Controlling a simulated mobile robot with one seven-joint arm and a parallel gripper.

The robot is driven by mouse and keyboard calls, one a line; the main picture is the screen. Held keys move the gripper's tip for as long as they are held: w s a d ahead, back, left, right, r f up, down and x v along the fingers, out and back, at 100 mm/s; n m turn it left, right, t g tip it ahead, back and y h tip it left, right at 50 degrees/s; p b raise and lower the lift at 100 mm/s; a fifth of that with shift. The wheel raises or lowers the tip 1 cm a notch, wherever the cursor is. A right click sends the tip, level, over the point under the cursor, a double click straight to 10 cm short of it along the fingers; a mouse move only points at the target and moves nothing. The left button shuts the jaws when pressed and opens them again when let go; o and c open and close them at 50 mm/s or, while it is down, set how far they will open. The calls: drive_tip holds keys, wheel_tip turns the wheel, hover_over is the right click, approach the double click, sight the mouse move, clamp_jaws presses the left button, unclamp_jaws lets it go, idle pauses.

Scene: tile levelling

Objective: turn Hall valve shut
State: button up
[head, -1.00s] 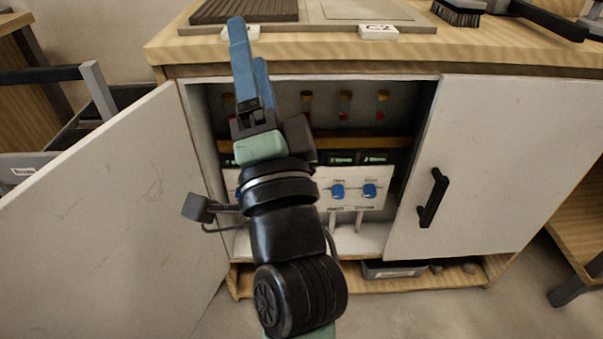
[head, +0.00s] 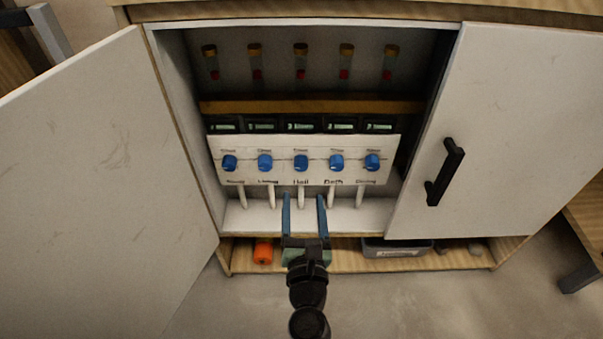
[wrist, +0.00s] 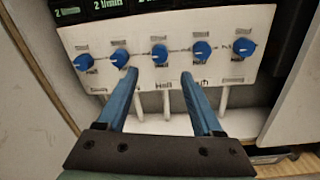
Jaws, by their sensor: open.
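The Hall valve is a blue knob (head: 301,162) in the middle of the row on a white panel (head: 350,145) inside the open cabinet. The word Hall is printed under it, and a white pipe runs down below. My gripper (head: 303,197) is open and empty, in front of the cabinet and below the knob in the head view. In the wrist view the Hall knob (wrist: 160,54) shows just beyond and between the blue fingertips (wrist: 160,75). The fingers look apart from it. The exact setting of the knob is hard to read.
Blue knobs flank it closely, such as the Bath knob (head: 337,162) on the right. Dark displays (head: 302,125) sit above the panel. Open white doors stand left (head: 90,180) and right (head: 510,130). An orange item (head: 263,252) and a grey bin (head: 397,250) lie on the lower shelf.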

sight(301, 167)
drive_tip(key=w+b, duration=0.1)
drive_tip(key=w, duration=0.7)
drive_tip(key=shift+w+a+b, duration=0.15)
drive_tip(key=shift+b, duration=0.15)
clamp_jaws()
